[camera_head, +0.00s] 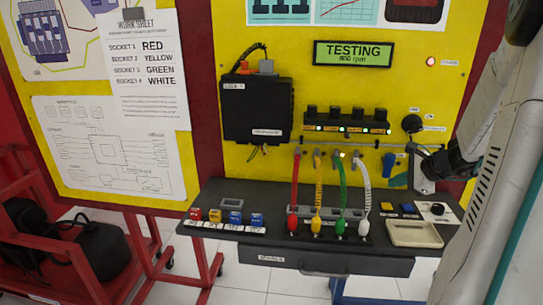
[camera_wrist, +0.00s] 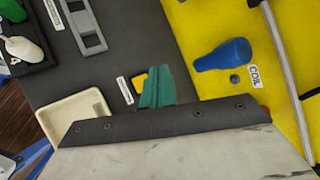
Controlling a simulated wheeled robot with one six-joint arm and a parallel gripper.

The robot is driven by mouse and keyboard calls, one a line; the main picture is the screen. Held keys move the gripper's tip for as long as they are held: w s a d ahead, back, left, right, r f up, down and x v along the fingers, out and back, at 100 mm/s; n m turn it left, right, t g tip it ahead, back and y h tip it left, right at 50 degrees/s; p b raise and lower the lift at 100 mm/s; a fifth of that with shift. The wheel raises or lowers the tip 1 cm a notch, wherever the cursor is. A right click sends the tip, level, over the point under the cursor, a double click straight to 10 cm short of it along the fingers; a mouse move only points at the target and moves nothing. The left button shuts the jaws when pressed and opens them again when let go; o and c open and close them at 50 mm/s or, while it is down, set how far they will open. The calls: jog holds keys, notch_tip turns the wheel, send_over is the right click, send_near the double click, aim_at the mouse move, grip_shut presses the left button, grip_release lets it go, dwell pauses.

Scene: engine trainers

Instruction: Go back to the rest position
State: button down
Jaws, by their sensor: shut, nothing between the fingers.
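My gripper (camera_head: 399,180) is on the right in the head view, in front of the yellow board and above the right part of the dark shelf (camera_head: 270,233). Its teal fingertips are together and empty. In the wrist view the teal fingers (camera_wrist: 157,88) stick out past a dark plate, over the shelf near a small yellow button (camera_wrist: 139,82). A blue pear-shaped piece (camera_wrist: 222,55) on the board, by a COIL label, is beside the fingers and apart from them. It also shows in the head view (camera_head: 388,160).
Red, yellow, green and white leads (camera_head: 340,195) hang in front of the board. A cream tray (camera_head: 414,233) sits at the shelf's right front. Several small coloured blocks (camera_head: 236,217) stand at left. A display (camera_head: 353,54) reads TESTING, 800 rpm. A black box (camera_head: 257,108) is on the board.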

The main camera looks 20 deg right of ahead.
jog(key=shift+a, duration=0.2)
jog(key=s+a+n, duration=0.1)
jog(key=s+a+f+n+g+y, duration=0.1)
jog(key=a+n, duration=0.1)
jog(key=shift+s+a+y, duration=0.15)
jog(key=shift+a+y, duration=0.1)
jog(key=shift+y, duration=0.05)
jog(key=s+a+r+n+g+h, duration=0.1)
jog(key=s+a+n, duration=0.4)
jog(key=a, duration=0.5)
jog(key=s+a+r+n+g+h, duration=0.1)
jog(key=s+a+r+n+g, duration=0.2)
jog(key=a+n, duration=0.6)
jog(key=s+a+r+n+g+h, duration=0.1)
jog(key=s+a+r+n+g, duration=0.1)
jog(key=s+a+r+n, duration=0.4)
jog(key=s+a+n, duration=0.2)
jog(key=a, duration=0.3)
jog(key=shift+r+g, duration=0.2)
jog(key=shift+g, duration=0.1)
